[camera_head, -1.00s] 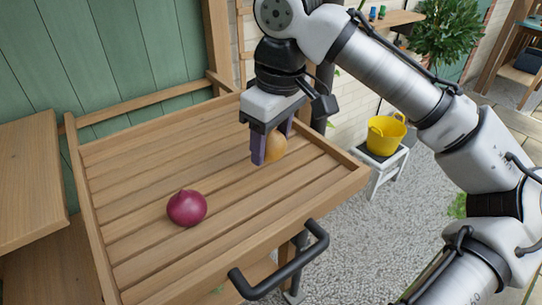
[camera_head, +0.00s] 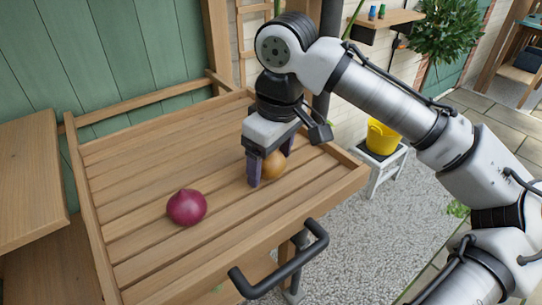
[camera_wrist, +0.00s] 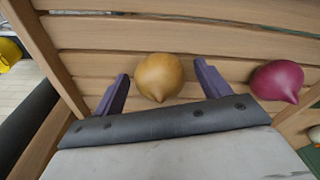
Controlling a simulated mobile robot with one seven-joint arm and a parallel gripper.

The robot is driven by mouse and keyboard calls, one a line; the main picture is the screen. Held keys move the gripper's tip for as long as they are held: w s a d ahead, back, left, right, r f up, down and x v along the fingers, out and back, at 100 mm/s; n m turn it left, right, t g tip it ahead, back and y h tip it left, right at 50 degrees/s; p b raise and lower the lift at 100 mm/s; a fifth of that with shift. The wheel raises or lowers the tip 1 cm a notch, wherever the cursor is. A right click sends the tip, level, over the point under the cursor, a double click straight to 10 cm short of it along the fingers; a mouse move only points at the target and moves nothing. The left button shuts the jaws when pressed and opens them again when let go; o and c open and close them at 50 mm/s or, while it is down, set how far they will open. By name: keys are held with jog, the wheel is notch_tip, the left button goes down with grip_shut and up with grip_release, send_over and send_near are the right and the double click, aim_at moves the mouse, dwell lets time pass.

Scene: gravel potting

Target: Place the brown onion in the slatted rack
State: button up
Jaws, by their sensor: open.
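The brown onion (camera_head: 273,165) rests on the slats of the slatted rack (camera_head: 140,237), toward its right side. It also shows in the wrist view (camera_wrist: 160,77), between the two purple fingers with a gap on each side. My gripper (camera_head: 270,174) is open and low over the rack, its fingers reaching down to about slat level around the onion. In the head view the near finger and the gripper body hide part of the onion.
A red onion (camera_head: 187,207) lies on the same rack to the left. A black handle (camera_head: 280,262) sticks out from the rack's front edge. A yellow bucket (camera_head: 383,137) stands on a white stool beyond the rack.

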aim_at(278, 158)
notch_tip(278, 158, up, 12)
jog(key=d, duration=0.1)
jog(key=shift+s, duration=0.45)
dwell(1.3)
